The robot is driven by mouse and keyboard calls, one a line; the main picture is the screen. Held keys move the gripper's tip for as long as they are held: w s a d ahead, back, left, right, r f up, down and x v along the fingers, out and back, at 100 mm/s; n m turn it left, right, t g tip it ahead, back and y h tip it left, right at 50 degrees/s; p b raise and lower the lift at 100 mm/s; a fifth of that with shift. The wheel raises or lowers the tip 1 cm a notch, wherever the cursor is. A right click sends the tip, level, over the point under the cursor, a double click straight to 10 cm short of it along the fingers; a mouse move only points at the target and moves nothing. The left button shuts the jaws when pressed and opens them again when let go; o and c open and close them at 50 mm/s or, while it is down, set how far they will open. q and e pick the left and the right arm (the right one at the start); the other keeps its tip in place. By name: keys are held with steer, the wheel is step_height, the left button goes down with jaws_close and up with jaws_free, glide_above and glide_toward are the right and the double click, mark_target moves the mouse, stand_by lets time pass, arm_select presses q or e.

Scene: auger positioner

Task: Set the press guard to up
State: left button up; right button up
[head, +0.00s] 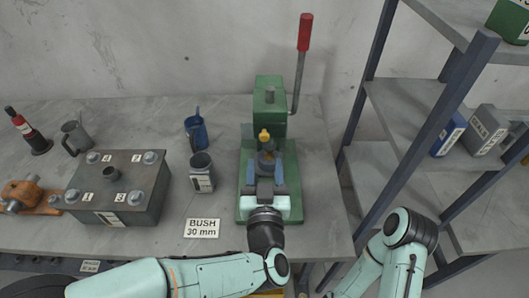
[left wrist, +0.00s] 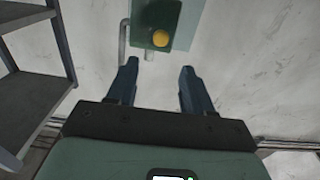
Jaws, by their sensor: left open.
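The green press (head: 270,95) stands on the bench, with its red-handled lever (head: 304,33) raised at its right. A yellow knob (head: 264,134) shows on the press front. In the left wrist view the knob (left wrist: 160,38) is round, against the green press body (left wrist: 143,22). I cannot clearly make out the guard or its position. My left gripper (head: 265,171) is over the front of the press base, its fingers toward the press. In the left wrist view its fingers (left wrist: 159,75) are apart and empty, with the knob beyond them. My right gripper is out of view.
A "BUSH 30 mm" label (head: 202,228) lies in front. A shelf rack (head: 415,110) stands close on the right.

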arm_select(q)
steer(key=shift+s, duration=2.35)
